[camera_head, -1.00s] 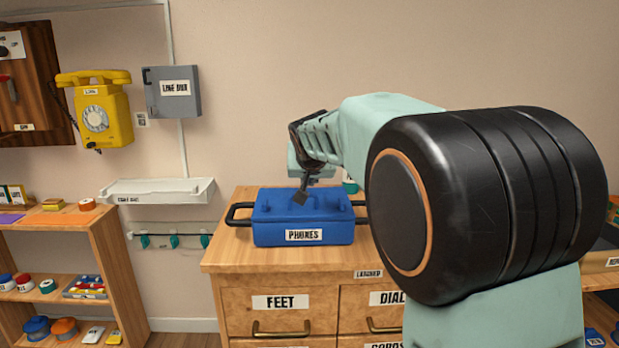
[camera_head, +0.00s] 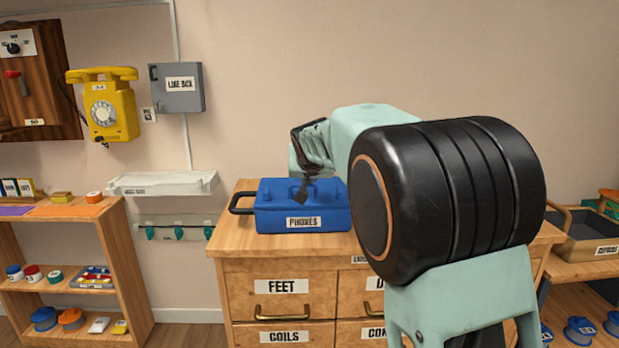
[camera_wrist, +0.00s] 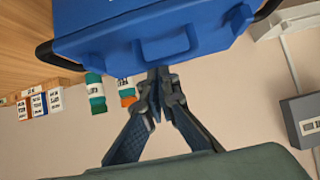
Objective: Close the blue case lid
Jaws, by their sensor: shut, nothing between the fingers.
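The blue case (camera_head: 268,219), labelled PHONES, stands on the wooden drawer cabinet (camera_head: 236,258). Its upper blue surface (camera_head: 330,186) looks lying flat with raised shapes, but I cannot tell for sure whether the lid is fully down. A black side handle (camera_head: 238,203) sticks out at the left; my arm hides the right end. My gripper (camera_head: 301,197) is shut and empty, fingers pointing down at the case's top. Contact is unclear. In the wrist view the fingertips (camera_wrist: 158,74) are together just beside the blue case (camera_wrist: 110,38), with its raised blue loop near them.
A white wall shelf (camera_head: 160,184) and a hook rail (camera_head: 150,231) are left of the cabinet. A yellow wall phone (camera_head: 103,105) and grey line box (camera_head: 177,88) hang above. Low shelves (camera_head: 80,210) stand at the left.

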